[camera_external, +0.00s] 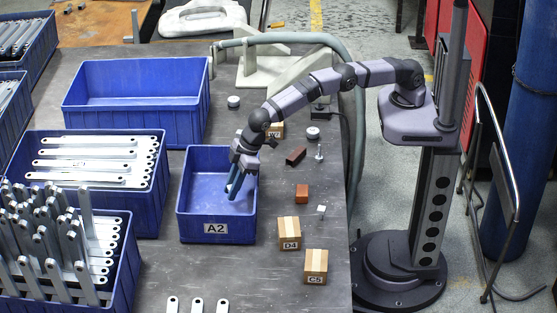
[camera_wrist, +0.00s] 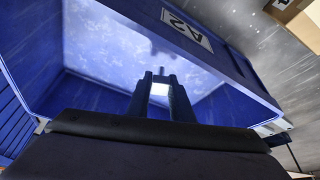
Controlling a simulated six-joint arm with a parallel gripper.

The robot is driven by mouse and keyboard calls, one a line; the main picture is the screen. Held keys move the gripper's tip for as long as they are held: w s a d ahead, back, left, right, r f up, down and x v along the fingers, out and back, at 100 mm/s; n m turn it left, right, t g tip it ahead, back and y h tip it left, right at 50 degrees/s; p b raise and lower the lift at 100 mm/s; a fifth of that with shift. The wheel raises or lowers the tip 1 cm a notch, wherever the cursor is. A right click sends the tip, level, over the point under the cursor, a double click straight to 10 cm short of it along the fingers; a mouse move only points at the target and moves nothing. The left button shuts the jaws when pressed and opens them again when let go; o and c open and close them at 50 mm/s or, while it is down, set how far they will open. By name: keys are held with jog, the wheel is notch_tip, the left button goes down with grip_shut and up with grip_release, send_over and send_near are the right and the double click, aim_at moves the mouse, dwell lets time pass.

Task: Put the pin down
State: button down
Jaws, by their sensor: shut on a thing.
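My gripper (camera_external: 232,188) reaches down into the blue bin labelled A2 (camera_external: 217,228), near its right side. In the wrist view my gripper (camera_wrist: 160,76) points into the same bin (camera_wrist: 95,70). Its two dark fingers are close together with a small pale metal piece (camera_wrist: 158,90) between them, which appears to be the pin. Most of the pin is hidden by the fingers, and the external view does not show it clearly. I cannot tell whether it touches the bin floor. The visible bin floor looks bare.
An empty blue bin (camera_external: 135,102) stands behind. Bins of galvanized brackets (camera_external: 150,205) stand to the left. Right of A2 are box D4 (camera_external: 289,233), box C5 (camera_external: 316,266), reddish blocks (camera_external: 302,191) and small metal parts (camera_external: 319,153). Loose brackets (camera_external: 197,304) lie at the front edge.

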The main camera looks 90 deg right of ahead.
jog(key=shift+f+p, duration=0.3)
jog(key=shift+f, duration=1.55)
jog(key=shift+f, duration=0.15)
jog(key=c, duration=1.6)
grip_release()
jog(key=shift+o, duration=0.2)
jog(key=shift+v, duration=0.8)
jog(key=b+v, duration=0.1)
jog(key=v, duration=0.9)
jog(key=shift+r, duration=0.35)
jog(key=shift+s, duration=0.1)
